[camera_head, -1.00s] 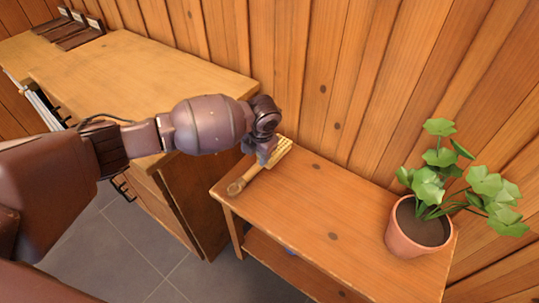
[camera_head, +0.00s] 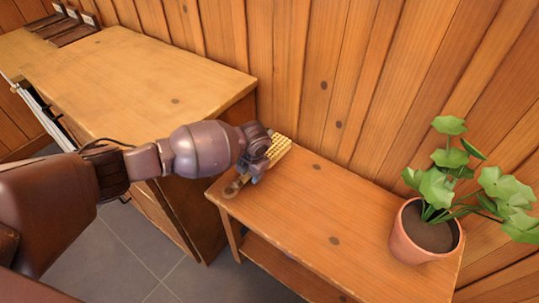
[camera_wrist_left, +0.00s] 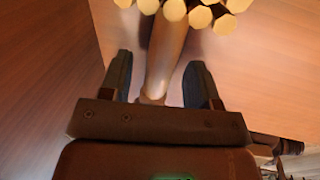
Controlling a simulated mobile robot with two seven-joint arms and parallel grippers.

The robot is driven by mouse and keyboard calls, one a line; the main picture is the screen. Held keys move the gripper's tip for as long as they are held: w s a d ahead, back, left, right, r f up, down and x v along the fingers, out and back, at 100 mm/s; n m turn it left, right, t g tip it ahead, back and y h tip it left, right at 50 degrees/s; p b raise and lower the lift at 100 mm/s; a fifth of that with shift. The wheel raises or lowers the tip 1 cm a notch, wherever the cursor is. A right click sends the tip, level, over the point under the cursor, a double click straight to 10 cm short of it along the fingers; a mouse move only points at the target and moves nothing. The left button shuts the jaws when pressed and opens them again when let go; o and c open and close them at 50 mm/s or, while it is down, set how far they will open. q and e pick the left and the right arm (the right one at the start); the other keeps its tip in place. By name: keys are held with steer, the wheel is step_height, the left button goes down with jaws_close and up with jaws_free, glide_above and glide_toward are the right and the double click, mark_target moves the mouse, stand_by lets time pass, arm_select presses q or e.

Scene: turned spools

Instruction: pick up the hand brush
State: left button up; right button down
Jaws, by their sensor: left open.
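The hand brush (camera_head: 279,149) lies on the left end of a small wooden side table (camera_head: 330,215), with pale yellow bristle tufts and a brown wooden handle. My left gripper (camera_head: 254,172) is over the brush, hiding part of it in the head view. In the left wrist view, my left gripper (camera_wrist_left: 158,82) is open, with one dark finger on each side of the brush handle (camera_wrist_left: 165,50). The bristle tufts show at the top of that view. Whether the fingers touch the handle cannot be told. My right gripper is not in view.
A potted plant (camera_head: 425,240) stands on the right end of the side table. A taller wooden cabinet (camera_head: 140,85) stands left of the table, under my left arm. A plank wall (camera_head: 330,70) runs close behind both. The table's middle is clear.

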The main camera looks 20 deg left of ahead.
arm_select(q)
steer(key=shift+f, duration=0.5)
steer(key=shift+a+r, duration=0.1)
steer(key=shift+r, duration=0.05)
jaws_close()
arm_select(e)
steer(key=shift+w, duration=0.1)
arm_select(q)
steer(key=shift+r, duration=0.1)
